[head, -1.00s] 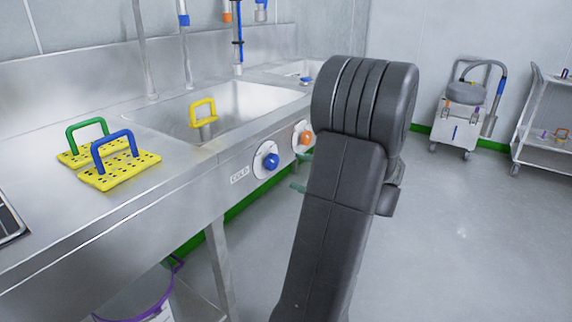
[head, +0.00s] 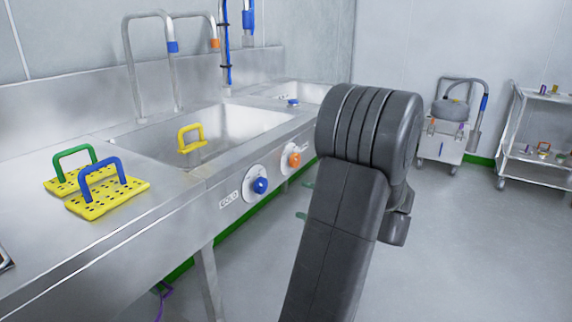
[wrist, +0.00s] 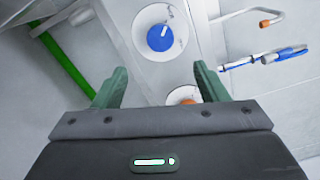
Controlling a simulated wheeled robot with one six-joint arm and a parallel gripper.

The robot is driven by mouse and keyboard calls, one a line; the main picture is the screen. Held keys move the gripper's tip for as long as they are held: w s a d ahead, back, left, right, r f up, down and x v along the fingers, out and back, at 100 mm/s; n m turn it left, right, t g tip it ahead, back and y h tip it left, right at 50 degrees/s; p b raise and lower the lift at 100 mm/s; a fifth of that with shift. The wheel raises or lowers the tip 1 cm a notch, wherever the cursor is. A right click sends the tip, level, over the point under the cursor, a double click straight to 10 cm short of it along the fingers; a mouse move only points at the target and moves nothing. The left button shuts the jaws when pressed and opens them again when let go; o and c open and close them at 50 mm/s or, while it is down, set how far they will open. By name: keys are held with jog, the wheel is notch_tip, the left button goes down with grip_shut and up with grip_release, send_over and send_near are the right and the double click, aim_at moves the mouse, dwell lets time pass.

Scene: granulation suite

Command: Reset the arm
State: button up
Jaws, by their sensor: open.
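My arm (head: 340,220) rises in the middle of the head view, in front of the steel sink counter and bent at a thick ribbed joint. My gripper (wrist: 160,84) shows in the wrist view with its two green fingers apart and nothing between them. Beyond the fingers is the sink's front panel with a blue knob (wrist: 161,37) on a white dial and an orange knob (wrist: 187,101) partly hidden behind the gripper body. In the head view my arm hides most of the gripper; only small green bits show left of the arm.
The steel counter (head: 110,240) holds two yellow perforated plates, one with a green handle (head: 75,160) and one with a blue handle (head: 105,185). A yellow handle (head: 190,139) is at the sink basin. A wheeled machine (head: 440,145) and a shelf cart (head: 530,160) stand behind open floor.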

aim_at(263, 187)
jog(key=b+x, duration=0.2)
jog(key=x, duration=1)
jog(key=shift+w+a, duration=0.2)
jog(key=shift+a, duration=0.15)
jog(key=shift+d, duration=0.1)
